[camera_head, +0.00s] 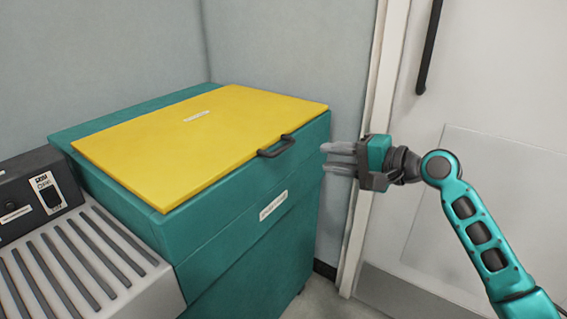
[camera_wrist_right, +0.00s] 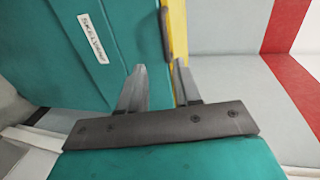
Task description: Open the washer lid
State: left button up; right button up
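The washer is a teal cabinet (camera_head: 245,225) with a flat yellow lid (camera_head: 190,140), which lies shut on its top. A dark handle (camera_head: 276,147) sticks out from the lid's front edge. In the right wrist view the lid's yellow edge (camera_wrist_right: 177,20) and the dark handle (camera_wrist_right: 165,33) show beyond the fingertips. My right gripper (camera_head: 324,158) is to the right of the handle, apart from it, with its fingers pointing left. In the wrist view its two fingers (camera_wrist_right: 160,68) stand apart with nothing between them. My left gripper is not in view.
A grey ribbed conveyor (camera_head: 80,260) and a black control box (camera_head: 38,190) stand left of the washer. Walls are close behind it. A white door (camera_head: 480,90) with a dark bar handle (camera_head: 429,45) is at the right. The floor in front of the washer looks clear.

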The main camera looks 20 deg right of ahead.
aim_at(285, 149)
jog(key=x, duration=0.4)
jog(key=b+x, duration=0.1)
jog(key=x, duration=0.3)
jog(key=r+x, duration=0.1)
jog(key=x, duration=0.4)
jog(key=shift+a+b, duration=0.1)
jog(key=shift+b, duration=0.3)
jog(key=shift+c, duration=1.4)
grip_shut()
jog(key=shift+r, duration=0.1)
